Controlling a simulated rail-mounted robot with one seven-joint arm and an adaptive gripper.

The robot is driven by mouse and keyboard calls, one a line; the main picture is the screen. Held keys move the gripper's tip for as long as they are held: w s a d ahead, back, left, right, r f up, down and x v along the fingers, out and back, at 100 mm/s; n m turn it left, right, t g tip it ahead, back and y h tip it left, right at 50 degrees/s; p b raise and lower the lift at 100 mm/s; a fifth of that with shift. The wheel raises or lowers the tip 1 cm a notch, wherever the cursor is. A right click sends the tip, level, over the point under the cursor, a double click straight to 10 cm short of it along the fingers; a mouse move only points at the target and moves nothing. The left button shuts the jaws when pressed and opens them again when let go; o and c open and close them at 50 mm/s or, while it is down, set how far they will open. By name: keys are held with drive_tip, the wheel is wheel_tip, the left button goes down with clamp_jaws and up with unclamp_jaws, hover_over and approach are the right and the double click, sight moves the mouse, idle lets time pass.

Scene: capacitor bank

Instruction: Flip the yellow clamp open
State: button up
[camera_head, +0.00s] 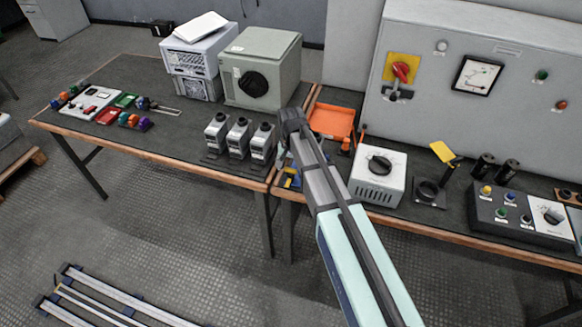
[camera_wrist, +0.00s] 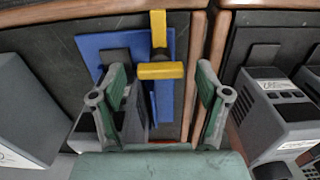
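The yellow clamp (camera_wrist: 160,70) shows in the wrist view as a T-shaped yellow handle on a blue plate (camera_wrist: 95,48), with a dark part beside it. My gripper (camera_wrist: 162,78) is open, its two green-grey fingers apart on either side of the clamp's crossbar in the picture. I see no contact, and I cannot tell the depth between them. In the head view my gripper (camera_head: 284,150) points down near the joint of the two tables, and my arm hides most of the clamp. Small blue and yellow parts (camera_head: 291,179) show beside it.
Several grey capacitor-like units (camera_head: 239,137) stand left of my gripper. A white box with a black knob (camera_head: 378,175) stands on the right, an orange tray (camera_head: 333,121) behind. A separate yellow flap (camera_head: 444,152) is farther right. Wooden table edges (camera_wrist: 209,70) run past the clamp.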

sight(291, 169)
drive_tip(key=shift+r, duration=0.1)
wheel_tip(291, 169, up, 12)
idle(0.5)
idle(0.4)
